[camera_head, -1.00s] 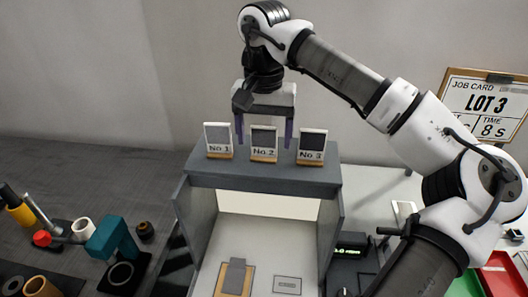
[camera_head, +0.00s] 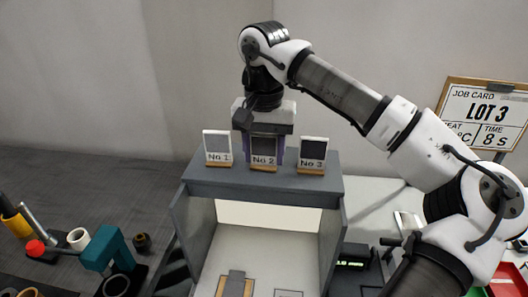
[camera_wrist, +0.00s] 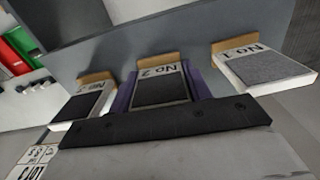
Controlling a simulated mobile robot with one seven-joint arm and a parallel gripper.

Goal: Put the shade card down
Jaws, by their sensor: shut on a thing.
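Three shade cards stand in wooden holders on top of a grey booth (camera_head: 210,182). They are card No 1 (camera_head: 217,142), card No 2 (camera_head: 264,148) and card No 3 (camera_head: 313,149). My gripper (camera_head: 264,152) is lowered over the middle one, with its purple fingers shut on the side edges of card No 2. The wrist view shows the fingers on both sides of card No 2 (camera_wrist: 162,90). Card No 1 (camera_wrist: 262,66) and card No 3 (camera_wrist: 84,104) stand apart on either side. Card No 2 appears to be at its wooden holder (camera_head: 263,167).
The booth is open in front, with a pale floor holding a grey piece on a wooden board (camera_head: 236,283). A teal device (camera_head: 108,248) stands at left. A job card board (camera_head: 486,115) is at right, near a red bin (camera_head: 504,283).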

